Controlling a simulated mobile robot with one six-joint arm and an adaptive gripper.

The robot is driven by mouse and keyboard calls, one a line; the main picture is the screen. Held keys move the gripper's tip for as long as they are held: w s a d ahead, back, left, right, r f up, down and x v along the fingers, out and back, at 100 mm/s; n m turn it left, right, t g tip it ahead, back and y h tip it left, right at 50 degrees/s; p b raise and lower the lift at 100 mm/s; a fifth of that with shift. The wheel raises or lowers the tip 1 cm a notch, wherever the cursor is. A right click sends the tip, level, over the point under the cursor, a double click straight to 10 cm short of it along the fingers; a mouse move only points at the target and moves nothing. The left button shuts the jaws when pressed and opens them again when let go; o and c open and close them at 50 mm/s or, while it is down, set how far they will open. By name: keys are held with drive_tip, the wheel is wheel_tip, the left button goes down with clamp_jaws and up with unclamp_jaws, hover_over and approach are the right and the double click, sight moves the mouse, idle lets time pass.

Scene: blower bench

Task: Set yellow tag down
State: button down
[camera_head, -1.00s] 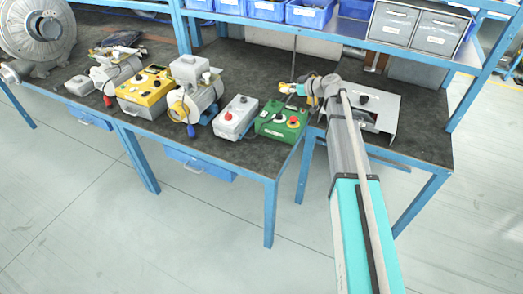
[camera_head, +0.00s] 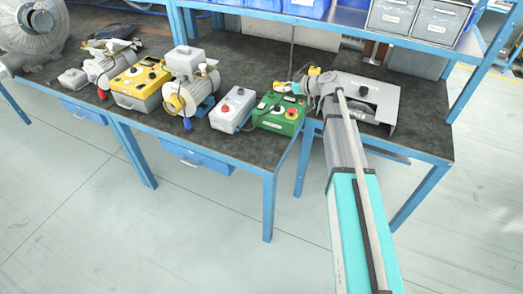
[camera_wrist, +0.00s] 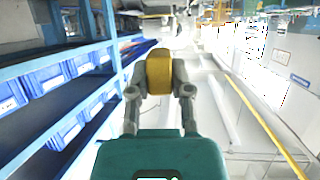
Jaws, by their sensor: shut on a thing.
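The yellow tag (camera_wrist: 159,72) is upright between the two fingers of my gripper (camera_wrist: 160,88) in the wrist view, and the fingers close on it from both sides.
A grey box with a red button (camera_head: 233,109), a pump (camera_head: 190,87) and a yellow control box (camera_head: 139,89) stand left of the green box. A grey metal housing (camera_head: 378,93) stands right. Blue shelf bins (camera_head: 305,8) are above. Bare bench shows behind the boxes.

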drive_tip(key=s+a+f+b, duration=0.2)
drive_tip(key=s+f+b, duration=0.5)
drive_tip(key=s, duration=0.1)
drive_tip(key=s+a+f+n+g+b, duration=0.1)
drive_tip(key=s+a+f+b, duration=0.2)
drive_tip(key=s+f+b, duration=0.4)
drive_tip(key=shift+s+f+n+g+y, duration=0.3)
drive_tip(key=shift+s+f+y, duration=0.15)
drive_tip(key=shift+s, duration=0.8)
drive_tip(key=b, duration=0.9)
hover_over(264, 148)
drive_tip(key=f, duration=0.9)
drive_tip(key=shift+s, duration=0.3)
drive_tip(key=shift+w+f+b, duration=0.4)
drive_tip(key=shift+f+b, duration=0.2)
drive_tip(key=shift+f, duration=0.05)
drive_tip(key=shift+f+b, duration=1.4)
drive_tip(key=shift+f, duration=0.05)
